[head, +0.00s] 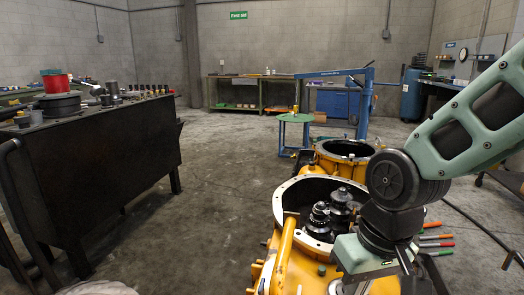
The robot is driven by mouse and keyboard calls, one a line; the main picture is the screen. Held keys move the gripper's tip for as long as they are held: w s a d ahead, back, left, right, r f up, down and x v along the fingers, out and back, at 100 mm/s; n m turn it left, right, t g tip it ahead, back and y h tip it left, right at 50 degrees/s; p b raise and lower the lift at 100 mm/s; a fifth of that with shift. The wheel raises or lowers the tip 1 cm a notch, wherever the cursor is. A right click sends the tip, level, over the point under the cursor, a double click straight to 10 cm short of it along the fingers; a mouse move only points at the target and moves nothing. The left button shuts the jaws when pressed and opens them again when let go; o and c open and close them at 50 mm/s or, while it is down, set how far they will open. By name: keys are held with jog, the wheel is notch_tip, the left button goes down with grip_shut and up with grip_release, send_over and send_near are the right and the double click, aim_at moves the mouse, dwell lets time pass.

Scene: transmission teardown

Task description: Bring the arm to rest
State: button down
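My arm (480,118) comes in from the right edge, and its green links and dark joints reach down to the lower right. My gripper shows only in part at the bottom edge, below the dark wrist joint (390,222). Its fingertips are cut off by the frame, so I cannot tell whether it is open or shut or holds anything. The wrist is in front of the near yellow transmission housing (284,208), just right of its round opening. Dark gears (320,222) stand inside the opening.
A second yellow housing (345,158) sits behind. A blue hoist (365,100) and a small green round table (295,118) stand farther back. A dark bench (100,160) with parts is at left. Colored-handled tools (436,237) lie at right. The floor (215,190) between bench and housings is clear.

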jog(key=s+r+n+h, duration=0.1)
jog(key=s+n, duration=0.4)
jog(key=s, duration=0.6)
notch_tip(320, 180, up, 25)
jog(key=p, duration=2.4)
jog(key=shift+w+a+p, duration=0.3)
jog(key=shift+w+p, duration=0.05)
jog(key=shift+w, duration=0.05)
